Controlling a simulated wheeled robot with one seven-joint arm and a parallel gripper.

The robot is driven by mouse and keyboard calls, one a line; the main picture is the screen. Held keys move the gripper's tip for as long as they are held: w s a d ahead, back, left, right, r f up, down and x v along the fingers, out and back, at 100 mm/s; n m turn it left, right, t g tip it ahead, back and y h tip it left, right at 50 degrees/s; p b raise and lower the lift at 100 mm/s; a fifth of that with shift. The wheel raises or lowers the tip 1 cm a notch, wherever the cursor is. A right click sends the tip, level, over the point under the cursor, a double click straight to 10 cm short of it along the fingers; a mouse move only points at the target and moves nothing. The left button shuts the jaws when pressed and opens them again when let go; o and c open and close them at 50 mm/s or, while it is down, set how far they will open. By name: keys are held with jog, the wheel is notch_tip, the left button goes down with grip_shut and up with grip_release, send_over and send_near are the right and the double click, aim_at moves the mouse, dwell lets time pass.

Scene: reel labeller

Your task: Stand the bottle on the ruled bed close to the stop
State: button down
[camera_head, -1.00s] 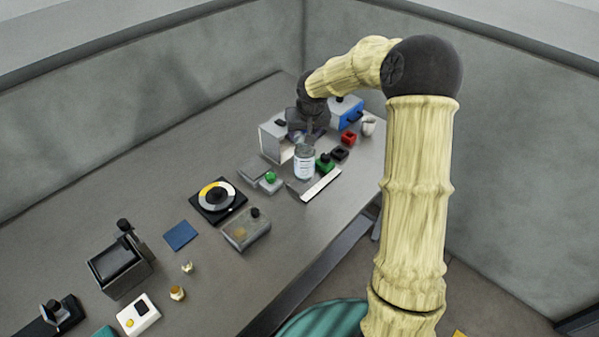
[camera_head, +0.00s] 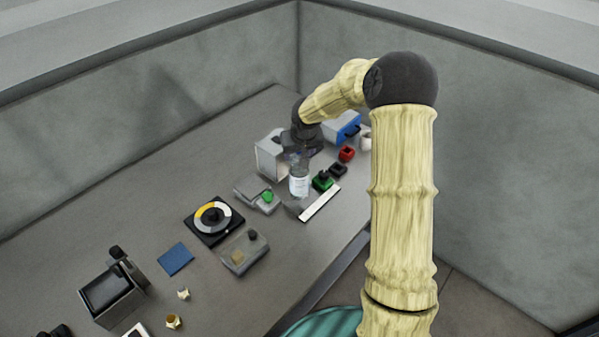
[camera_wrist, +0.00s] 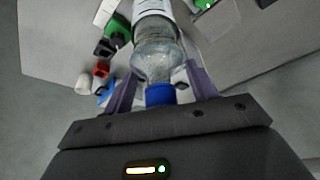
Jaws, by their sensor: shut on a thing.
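The clear bottle (camera_head: 299,186) with a white label hangs upright, or nearly so, below my gripper (camera_head: 300,160) in the head view. In the wrist view my gripper (camera_wrist: 161,84) is shut on the bottle (camera_wrist: 158,55) near its blue cap (camera_wrist: 160,95). A white strip (camera_head: 319,204), seemingly the rule of the bed, lies just right of and in front of the bottle. A green block (camera_head: 322,181) with a dark top stands beside it; I cannot tell whether this is the stop. The bottle's base is out of the wrist view, and whether it touches the bed is unclear.
A pale box (camera_head: 270,158) stands close behind the bottle. Black (camera_head: 338,170) and red (camera_head: 347,153) blocks and a blue-fronted box (camera_head: 345,128) stand to the right. A grey unit with a green button (camera_head: 267,197) is close on the left.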

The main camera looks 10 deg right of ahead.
aim_at(299, 171)
jog(key=shift+f, duration=0.9)
jog(key=shift+f+p, duration=0.3)
jog(key=shift+f, duration=1.6)
jog(key=shift+f, duration=0.15)
jog(key=shift+c, duration=2.3)
grip_release()
